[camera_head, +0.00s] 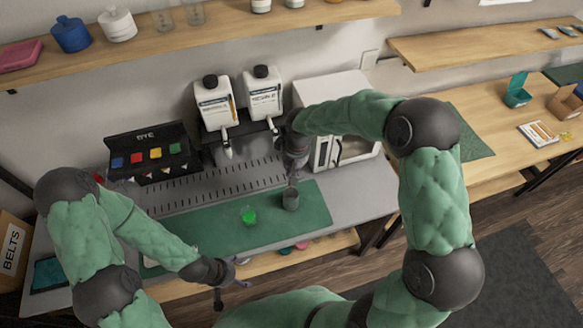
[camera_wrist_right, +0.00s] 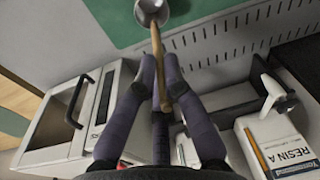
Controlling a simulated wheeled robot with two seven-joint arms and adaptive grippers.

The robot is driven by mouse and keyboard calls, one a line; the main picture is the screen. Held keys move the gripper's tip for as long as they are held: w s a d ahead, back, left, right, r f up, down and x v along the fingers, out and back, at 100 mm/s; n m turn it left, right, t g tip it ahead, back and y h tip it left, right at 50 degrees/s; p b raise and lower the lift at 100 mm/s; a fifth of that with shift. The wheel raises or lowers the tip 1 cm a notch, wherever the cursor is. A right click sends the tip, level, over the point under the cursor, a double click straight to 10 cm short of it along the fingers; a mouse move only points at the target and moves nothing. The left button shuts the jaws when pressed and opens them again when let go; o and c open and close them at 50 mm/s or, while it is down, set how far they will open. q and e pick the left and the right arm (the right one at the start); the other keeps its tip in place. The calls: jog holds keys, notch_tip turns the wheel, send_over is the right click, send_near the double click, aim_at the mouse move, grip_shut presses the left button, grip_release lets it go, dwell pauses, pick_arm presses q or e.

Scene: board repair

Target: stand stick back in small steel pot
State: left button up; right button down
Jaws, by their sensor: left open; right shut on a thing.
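The small steel pot (camera_head: 290,201) stands on the green mat, and its mouth shows at the top of the right wrist view (camera_wrist_right: 150,8). My right gripper (camera_head: 292,180) is just above the pot and shut on a wooden stick (camera_wrist_right: 156,42). The stick's far end overlaps the pot's mouth in the right wrist view; I cannot tell how deep it reaches. My left gripper (camera_head: 235,284) is open and empty near the front edge of the bench, away from the pot.
Behind are a dispenser with two white bottles (camera_head: 214,104), a dye rack (camera_head: 150,153) and a white oven (camera_head: 325,92). The mat between is mostly clear.

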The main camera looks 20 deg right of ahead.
jog(key=shift+f+b, duration=2.9)
jog(key=shift+f, duration=1.4)
jog(key=c, duration=1.3)
grip_release()
jog(key=shift+o, duration=0.2)
jog(key=shift+r, duration=0.15)
notch_tip(320, 180, up, 12)
jog(key=s+d, duration=0.1)
jog(key=shift+f, duration=0.2)
